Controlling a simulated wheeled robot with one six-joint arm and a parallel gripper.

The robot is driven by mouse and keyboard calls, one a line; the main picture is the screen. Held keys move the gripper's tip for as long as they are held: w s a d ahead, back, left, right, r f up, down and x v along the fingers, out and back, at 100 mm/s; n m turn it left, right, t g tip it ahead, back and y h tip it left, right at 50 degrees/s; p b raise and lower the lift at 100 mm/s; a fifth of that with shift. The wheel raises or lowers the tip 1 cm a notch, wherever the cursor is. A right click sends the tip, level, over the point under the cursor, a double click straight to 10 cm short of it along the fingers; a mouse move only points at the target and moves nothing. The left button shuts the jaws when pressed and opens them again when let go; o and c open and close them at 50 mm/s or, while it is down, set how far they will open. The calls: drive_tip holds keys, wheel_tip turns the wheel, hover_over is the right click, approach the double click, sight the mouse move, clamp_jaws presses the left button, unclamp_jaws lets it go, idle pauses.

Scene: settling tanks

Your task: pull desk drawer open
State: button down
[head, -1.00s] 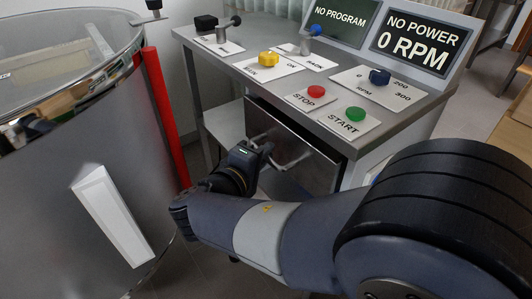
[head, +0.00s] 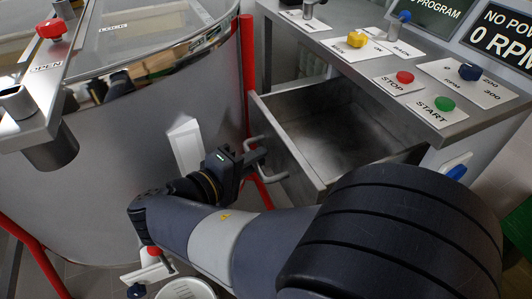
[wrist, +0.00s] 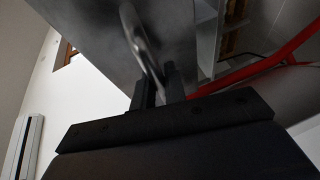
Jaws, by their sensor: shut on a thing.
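The desk drawer (head: 297,171) is pulled well out from under the control desk, and its grey metal inside looks empty. Its bar handle (head: 272,178) is on the front panel, facing left. My gripper (head: 249,157) is at the far end of the handle, shut on it. In the wrist view, the fingers of my gripper (wrist: 157,84) close around the curved metal handle (wrist: 138,38), with the drawer front (wrist: 88,38) behind it.
The control desk (head: 362,68) carries red, green, yellow and blue knobs above the drawer. A large round tank (head: 110,180) with a red post (head: 247,75) stands close at left. A white bucket (head: 187,290) is on the floor at the bottom.

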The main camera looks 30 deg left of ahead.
drive_tip(key=shift+s+a, duration=0.1)
drive_tip(key=shift+s, duration=0.1)
drive_tip(key=c, duration=1.5)
unclamp_jaws()
drive_tip(key=shift+o, duration=0.2)
drive_tip(key=p+v, duration=0.3)
drive_tip(key=v, duration=0.7)
drive_tip(key=shift+s, duration=0.35)
drive_tip(key=shift+a+r, duration=0.1)
drive_tip(key=shift+b+x, duration=1.55)
drive_tip(key=shift+x, duration=4.1)
